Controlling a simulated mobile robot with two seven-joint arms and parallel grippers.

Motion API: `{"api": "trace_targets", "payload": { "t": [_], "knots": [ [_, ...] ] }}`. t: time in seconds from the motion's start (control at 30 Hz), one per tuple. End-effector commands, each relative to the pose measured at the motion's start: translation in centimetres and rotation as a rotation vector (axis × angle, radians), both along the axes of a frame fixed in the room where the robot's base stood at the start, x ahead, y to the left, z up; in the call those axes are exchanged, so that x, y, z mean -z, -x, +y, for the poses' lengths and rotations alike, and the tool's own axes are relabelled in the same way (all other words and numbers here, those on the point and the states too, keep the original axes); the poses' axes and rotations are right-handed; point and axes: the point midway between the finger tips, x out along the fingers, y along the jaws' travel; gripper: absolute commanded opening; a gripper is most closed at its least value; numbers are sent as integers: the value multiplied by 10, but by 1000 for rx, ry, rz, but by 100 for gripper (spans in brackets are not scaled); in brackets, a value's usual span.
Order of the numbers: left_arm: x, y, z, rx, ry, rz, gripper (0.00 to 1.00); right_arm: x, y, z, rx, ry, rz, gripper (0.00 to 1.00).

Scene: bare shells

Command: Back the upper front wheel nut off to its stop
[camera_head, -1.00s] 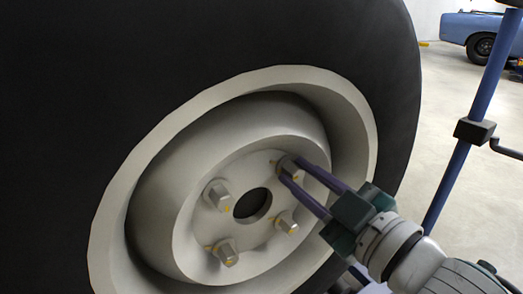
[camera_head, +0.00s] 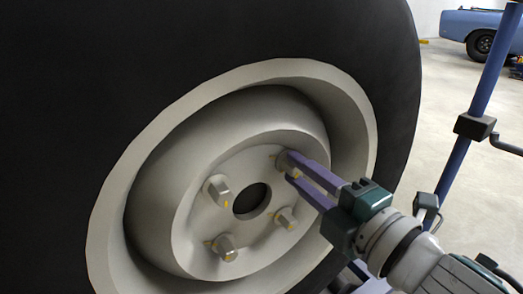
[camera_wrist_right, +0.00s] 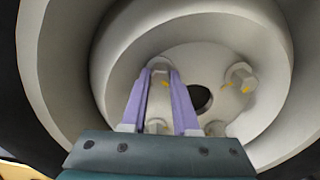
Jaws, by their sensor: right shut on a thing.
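The pale wheel (camera_head: 240,110) has several hex nuts around a dark centre hole. My right gripper (camera_head: 288,167) reaches in from the lower right, its two purple fingers shut on the upper right wheel nut (camera_head: 281,158), which they partly hide. In the right wrist view, the held nut (camera_wrist_right: 160,66) shows between the fingertips, with a yellow mark on it. The other nuts are the upper left nut (camera_head: 217,190), the lower left nut (camera_head: 225,247) and the lower right nut (camera_head: 286,218). My left gripper is not in view.
The black tyre (camera_head: 60,100) fills the left. The deep rim wall surrounds the nuts closely. A blue post (camera_head: 455,165) with a dark clamp stands right of my arm. Open floor (camera_head: 440,90) and a blue car (camera_head: 480,30) lie beyond.

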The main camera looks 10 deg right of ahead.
Motion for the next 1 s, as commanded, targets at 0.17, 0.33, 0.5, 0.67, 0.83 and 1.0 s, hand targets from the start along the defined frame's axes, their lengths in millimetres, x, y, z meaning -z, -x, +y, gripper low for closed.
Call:
{"api": "trace_targets", "payload": {
  "t": [0.17,0.33,0.5,0.67,0.83,1.0],
  "knots": [
    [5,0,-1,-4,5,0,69,1,0,0,0,155,-59,0],
    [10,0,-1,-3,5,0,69,1,0,0,0,295,-109,0],
    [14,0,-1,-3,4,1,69,2,0,0,1,415,-152,0],
    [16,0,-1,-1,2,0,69,1,0,0,0,499,-182,0],
    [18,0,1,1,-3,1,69,1,0,0,0,556,-202,0],
    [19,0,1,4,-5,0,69,1,0,0,0,584,-212,0]
  ]
}}
